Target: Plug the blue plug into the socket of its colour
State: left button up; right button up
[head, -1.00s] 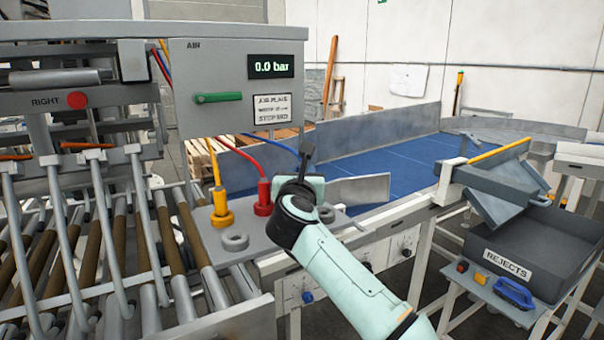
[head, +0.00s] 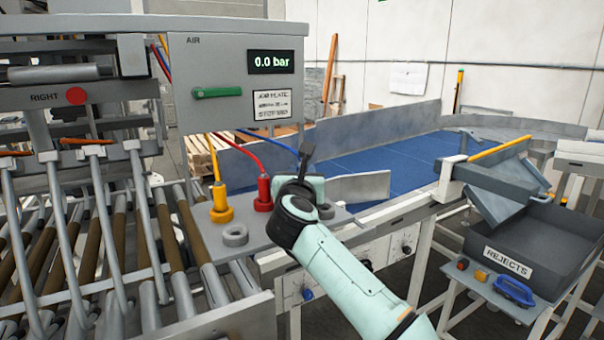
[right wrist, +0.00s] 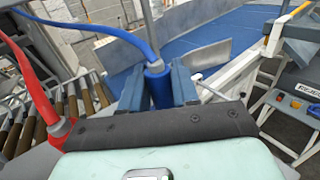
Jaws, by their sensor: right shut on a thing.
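The blue plug (right wrist: 158,86) is upright between the blue-grey fingers of my right gripper in the right wrist view, with a blue hose (right wrist: 95,27) running from its top. In the head view my right gripper (head: 303,170) is over the grey shelf (head: 262,252), right of the red plug (head: 263,195), and hides the blue plug. A yellow plug (head: 221,203) stands left of the red one. One bare grey ring (head: 235,235) lies in front of them, another (head: 325,211) beside my gripper. The blue plug's lower end and any blue socket are hidden. My left gripper is out of view.
The air box (head: 220,110) reads 0.0 bar above the shelf. A roller conveyor with bars (head: 100,240) is at left. A blue belt (head: 380,155) with metal side guards lies behind. A rejects bin (head: 535,245) stands at right.

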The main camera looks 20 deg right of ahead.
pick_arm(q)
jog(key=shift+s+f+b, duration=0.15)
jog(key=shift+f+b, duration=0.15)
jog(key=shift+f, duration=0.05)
pick_arm(e)
jog(key=shift+f, duration=0.4)
jog(key=o, duration=1.1)
jog(key=shift+c, duration=0.2)
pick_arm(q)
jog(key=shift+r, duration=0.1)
